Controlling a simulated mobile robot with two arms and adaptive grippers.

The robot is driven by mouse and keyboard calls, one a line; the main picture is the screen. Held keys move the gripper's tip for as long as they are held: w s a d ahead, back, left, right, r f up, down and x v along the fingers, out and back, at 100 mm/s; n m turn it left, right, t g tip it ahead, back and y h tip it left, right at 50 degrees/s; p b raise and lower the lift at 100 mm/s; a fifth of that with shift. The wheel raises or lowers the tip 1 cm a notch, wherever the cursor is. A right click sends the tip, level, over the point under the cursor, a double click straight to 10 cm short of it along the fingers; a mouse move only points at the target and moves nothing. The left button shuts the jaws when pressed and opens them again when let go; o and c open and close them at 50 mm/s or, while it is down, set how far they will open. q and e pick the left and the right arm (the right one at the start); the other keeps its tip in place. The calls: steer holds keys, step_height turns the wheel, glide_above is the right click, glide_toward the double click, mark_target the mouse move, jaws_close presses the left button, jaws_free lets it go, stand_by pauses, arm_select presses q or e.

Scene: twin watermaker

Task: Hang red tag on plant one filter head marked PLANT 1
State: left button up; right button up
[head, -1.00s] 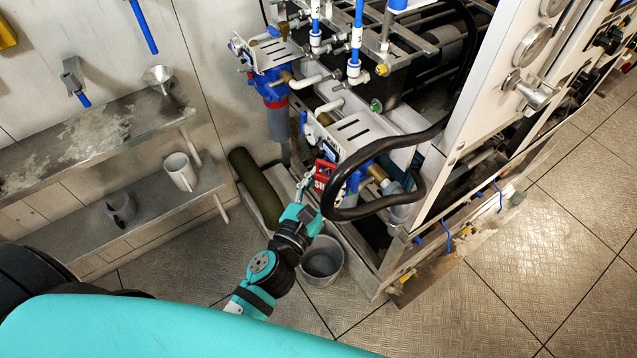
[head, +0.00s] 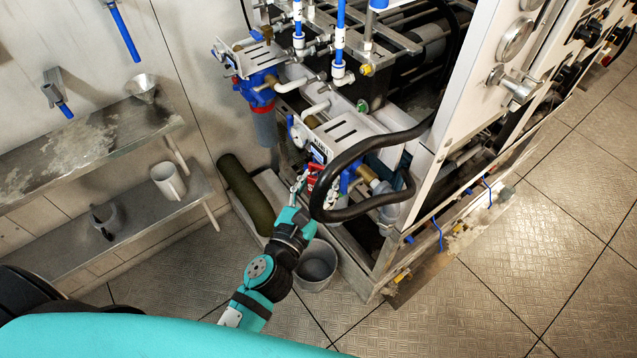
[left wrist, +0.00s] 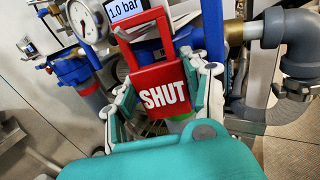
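The red tag (head: 313,178), lettered SHUT, is in my left gripper (head: 301,190), beside the nearer filter head. In the left wrist view the tag (left wrist: 160,88) is upright between the two fingers of the left gripper (left wrist: 163,98), its red loop standing above it. The nearer filter head (head: 345,135) has a slotted white bracket and blue parts; its small label is too small to read surely. In the left wrist view a 1.0 bar display (left wrist: 125,9) shows behind the loop. I cannot tell whether the loop touches the head. My right gripper is not in view.
A thick black hose (head: 350,212) curves close to the right of the tag. A second blue filter head (head: 262,88) stands farther back. A bucket (head: 316,265) is on the floor below. Shelves (head: 95,145) line the left wall. Open floor lies at the right.

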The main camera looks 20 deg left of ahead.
arm_select(q)
steer(key=o, duration=0.5)
steer(key=shift+a, duration=0.1)
steer(key=shift+c, duration=0.2)
